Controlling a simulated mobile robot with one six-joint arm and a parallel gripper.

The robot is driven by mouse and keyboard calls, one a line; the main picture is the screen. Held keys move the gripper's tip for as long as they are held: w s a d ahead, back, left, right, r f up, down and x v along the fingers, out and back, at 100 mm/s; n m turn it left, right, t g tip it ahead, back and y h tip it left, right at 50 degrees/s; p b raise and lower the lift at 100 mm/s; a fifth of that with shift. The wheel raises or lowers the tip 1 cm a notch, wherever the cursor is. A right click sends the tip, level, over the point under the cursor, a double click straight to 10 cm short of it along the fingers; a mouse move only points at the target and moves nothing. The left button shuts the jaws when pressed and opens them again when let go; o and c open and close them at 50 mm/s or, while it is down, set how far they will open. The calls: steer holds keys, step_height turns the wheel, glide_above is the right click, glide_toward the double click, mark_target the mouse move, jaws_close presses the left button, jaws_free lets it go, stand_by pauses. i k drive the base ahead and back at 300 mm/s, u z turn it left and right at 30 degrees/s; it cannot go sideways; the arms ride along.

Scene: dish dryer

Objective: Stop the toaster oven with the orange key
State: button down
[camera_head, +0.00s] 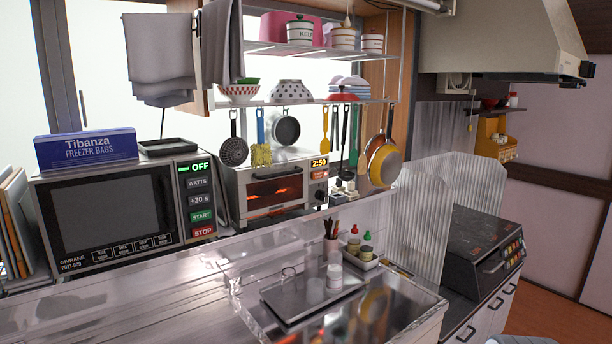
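The toaster oven (232,190) stands on the back ledge to the right of the microwave. Its window glows orange inside. A lit display (319,163) at its upper right reads 2:50. Just below the display is a small orange-red key (319,175), too small to read. Lower on the same panel are other controls that I cannot make out. Hanging utensils are close in front of the oven's upper part. My gripper is not in view.
A microwave (105,212) showing OFF, with START and STOP keys, carries a blue freezer-bag box (87,149). Pans and utensils hang from the rack (300,102). A steel counter (150,292) with a sink lies in front. A clear ribbed screen (415,215) stands right, beside the black stove (487,235).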

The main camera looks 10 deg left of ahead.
mark_target(316, 175)
steer(key=u, duration=0.5)
steer(key=i, duration=0.7)
steer(key=u, duration=0.25)
steer(key=k, duration=0.95)
steer(key=u, duration=0.2)
steer(key=i, duration=0.9)
steer(key=z, duration=0.05)
